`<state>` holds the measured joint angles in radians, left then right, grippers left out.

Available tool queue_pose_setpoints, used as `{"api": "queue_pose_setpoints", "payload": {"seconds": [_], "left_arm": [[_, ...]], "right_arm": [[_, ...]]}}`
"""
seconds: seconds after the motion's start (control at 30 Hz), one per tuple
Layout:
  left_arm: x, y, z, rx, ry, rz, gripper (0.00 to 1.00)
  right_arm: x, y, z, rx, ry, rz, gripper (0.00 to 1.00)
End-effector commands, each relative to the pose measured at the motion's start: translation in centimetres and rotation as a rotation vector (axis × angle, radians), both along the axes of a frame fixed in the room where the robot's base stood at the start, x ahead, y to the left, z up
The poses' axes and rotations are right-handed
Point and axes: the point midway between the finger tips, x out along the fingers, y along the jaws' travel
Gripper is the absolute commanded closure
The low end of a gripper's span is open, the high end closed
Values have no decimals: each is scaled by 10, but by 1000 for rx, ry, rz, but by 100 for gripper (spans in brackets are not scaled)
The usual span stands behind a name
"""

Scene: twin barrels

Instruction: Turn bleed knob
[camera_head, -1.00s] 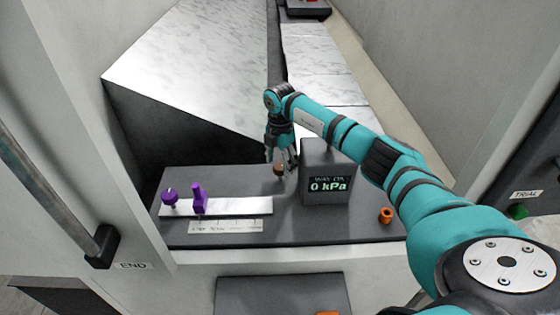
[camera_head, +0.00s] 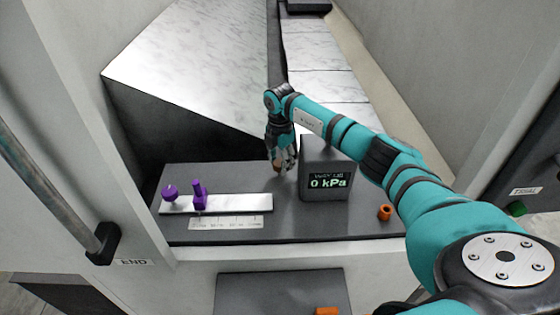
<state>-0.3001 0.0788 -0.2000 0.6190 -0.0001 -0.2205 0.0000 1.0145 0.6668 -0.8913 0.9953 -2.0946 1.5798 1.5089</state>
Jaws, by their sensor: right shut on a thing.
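My right gripper (camera_head: 284,166) reaches down to the dark grey bench top, left of the gauge box. Its fingers are shut on a small brown knob (camera_head: 276,165), which they mostly hide. The dark gauge box (camera_head: 313,152) shows 0 kPa on its green display (camera_head: 328,182); the small line above that is hard to read. No label marks the brown knob as the bleed knob. My left gripper is not in view.
A round purple knob (camera_head: 169,191) and an upright purple piece (camera_head: 199,190) stand on a pale plate (camera_head: 243,204) at the left. A small orange cylinder (camera_head: 384,212) stands right of the gauge box. A printed scale strip (camera_head: 227,222) lies in front. Walls flank both sides.

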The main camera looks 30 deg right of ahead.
Motion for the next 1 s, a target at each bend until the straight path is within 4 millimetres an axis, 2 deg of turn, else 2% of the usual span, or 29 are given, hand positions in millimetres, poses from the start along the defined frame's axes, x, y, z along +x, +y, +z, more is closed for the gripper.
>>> {"api": "queue_pose_setpoints", "payload": {"seconds": [0.37, 1.0], "left_arm": [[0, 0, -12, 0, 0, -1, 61], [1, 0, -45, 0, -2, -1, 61]], "right_arm": [[0, -1, -1, -2, -1, 156, 91], [1, 0, -1, -2, -3, 751, 91]]}}
